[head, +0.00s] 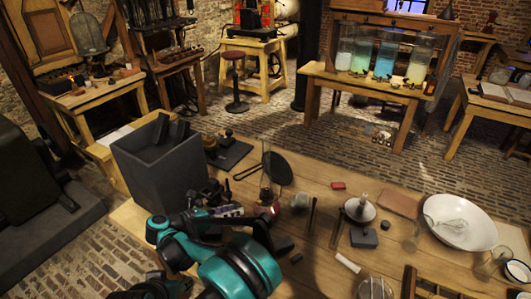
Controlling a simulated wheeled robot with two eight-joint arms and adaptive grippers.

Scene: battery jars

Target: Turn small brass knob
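The small brass knob cannot be made out for certain. Small brass-coloured fittings (385,80) stand in front of the glass battery jars on the far table, too small to tell apart. An oil lamp (267,190) with a glass chimney stands on the near bench, and its lower part is partly hidden by my arm. My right gripper (258,213) is low over the near bench, close beside the lamp. Its fingers are dark and partly covered by my teal arm links, so I cannot see whether they are apart or whether they touch the lamp. My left gripper does not show.
A dark square bin (160,165) stands left of my arm. The near bench (330,255) holds a round black paddle (278,168), a white funnel (360,209), a grey block (364,238) and a large white bowl (460,230). Brick floor separates it from the jar table (370,87).

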